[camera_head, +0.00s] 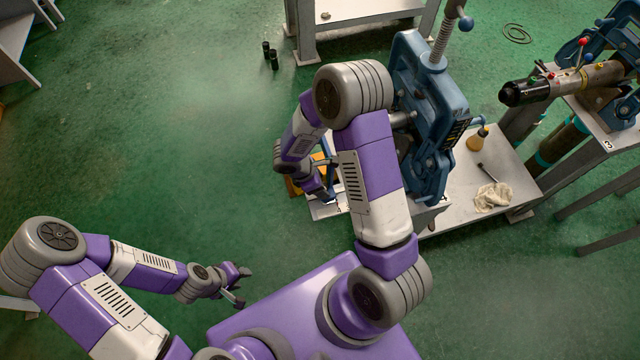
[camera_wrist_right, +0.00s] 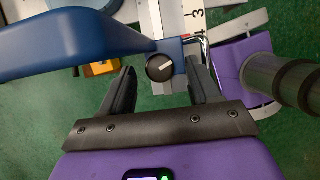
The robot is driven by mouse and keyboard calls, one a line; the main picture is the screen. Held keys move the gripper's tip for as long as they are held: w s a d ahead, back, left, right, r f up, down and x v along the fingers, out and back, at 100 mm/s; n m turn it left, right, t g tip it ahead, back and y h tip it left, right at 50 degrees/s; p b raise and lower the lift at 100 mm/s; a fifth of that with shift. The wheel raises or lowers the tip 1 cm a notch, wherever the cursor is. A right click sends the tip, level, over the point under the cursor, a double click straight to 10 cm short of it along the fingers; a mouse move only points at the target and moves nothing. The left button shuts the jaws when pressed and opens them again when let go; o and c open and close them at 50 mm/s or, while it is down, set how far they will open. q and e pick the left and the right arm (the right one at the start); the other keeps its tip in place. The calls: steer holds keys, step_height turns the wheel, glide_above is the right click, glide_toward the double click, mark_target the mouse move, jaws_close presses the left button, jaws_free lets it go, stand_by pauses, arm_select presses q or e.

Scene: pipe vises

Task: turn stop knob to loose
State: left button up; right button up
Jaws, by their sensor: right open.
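The stop knob (camera_wrist_right: 160,67) is round and black with a white pointer line, slanting up to the right in the right wrist view. It sits on a small blue block (camera_wrist_right: 168,47) beside a numbered white scale (camera_wrist_right: 195,22). My right gripper (camera_wrist_right: 159,72) is open, with one finger on each side of the knob; I cannot tell if either touches it. In the head view my right gripper (camera_head: 325,188) is partly hidden by my right arm, and the knob cannot be made out. My left gripper (camera_head: 240,284) is open and empty, low over the floor.
A large blue pipe vise (camera_head: 432,95) stands on a pale bench (camera_head: 500,160) with a rag (camera_head: 492,197) and an orange bottle (camera_head: 478,139). A blue bar (camera_wrist_right: 70,40) crosses close to my right gripper. The green floor at left is mostly clear.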

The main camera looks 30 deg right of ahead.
steer(key=shift+d+f, duration=0.1)
steer(key=shift+f, duration=0.15)
steer(key=c, duration=1)
steer(key=shift+c, duration=0.2)
steer(key=n+t+b, duration=0.1)
steer(key=n+b, duration=0.3)
steer(key=shift+s+f+n+t, duration=0.1)
steer(key=shift+s+n+t, duration=0.1)
steer(key=shift+n+t, duration=0.15)
steer(key=shift+s+n+t+y+b, duration=0.15)
steer(key=shift+n+t+b, duration=0.35)
steer(key=shift+n, duration=0.55)
steer(key=shift+s+n+t+y+b, duration=0.15)
steer(key=shift+n+t+b, duration=0.1)
steer(key=shift+n+b, duration=0.6)
steer(key=shift+w+n, duration=0.1)
steer(key=shift+n, duration=0.15)
